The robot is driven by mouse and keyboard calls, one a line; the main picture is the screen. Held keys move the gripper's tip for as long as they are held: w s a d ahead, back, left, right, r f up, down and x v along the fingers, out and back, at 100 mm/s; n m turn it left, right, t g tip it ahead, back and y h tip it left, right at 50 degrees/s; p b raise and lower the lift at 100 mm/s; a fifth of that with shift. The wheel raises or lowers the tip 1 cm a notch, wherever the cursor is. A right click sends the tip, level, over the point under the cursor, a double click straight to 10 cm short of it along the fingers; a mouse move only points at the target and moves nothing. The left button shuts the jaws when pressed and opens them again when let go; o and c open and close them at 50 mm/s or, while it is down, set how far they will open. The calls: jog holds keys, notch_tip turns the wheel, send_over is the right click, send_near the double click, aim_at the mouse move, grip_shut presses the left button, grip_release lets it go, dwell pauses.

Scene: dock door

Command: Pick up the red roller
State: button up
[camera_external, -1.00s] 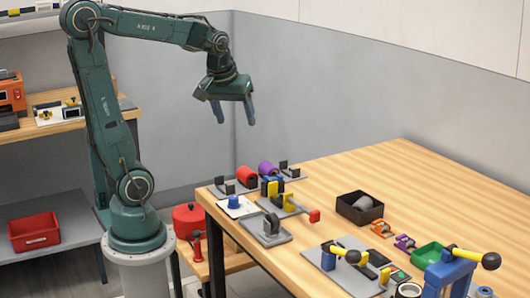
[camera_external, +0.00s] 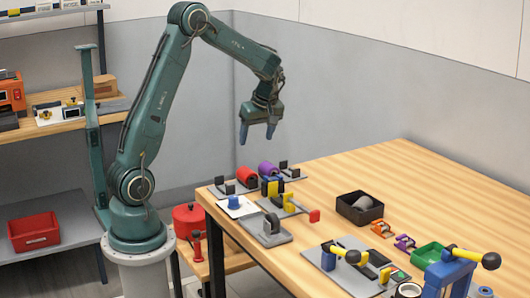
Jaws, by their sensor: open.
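The red roller (camera_external: 247,177) lies at the far left corner of the wooden table, between black upright supports on a grey plate. A purple roller (camera_external: 268,169) sits just to its right in a similar holder. My gripper (camera_external: 257,137) hangs in the air above the red roller in the picture, pointing down, with its two blue fingers apart and nothing between them. It is clear of the roller; the exact distance is hard to tell from this view.
A white plate with a blue knob (camera_external: 235,203), a yellow-and-red lever clamp (camera_external: 290,207) and a grey bracket (camera_external: 266,230) stand in front of the rollers. A black box (camera_external: 359,209) and green tray (camera_external: 430,256) lie farther right. The table's back right is clear.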

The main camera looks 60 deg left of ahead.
jog(key=shift+w+a+f, duration=0.1)
jog(key=shift+a+f, duration=0.1)
jog(key=shift+f, duration=0.1)
send_near(248, 170)
jog(key=shift+x, duration=2.55)
jog(key=shift+w, duration=0.15)
jog(key=shift+x, duration=2.6)
jog(key=c, duration=1.2)
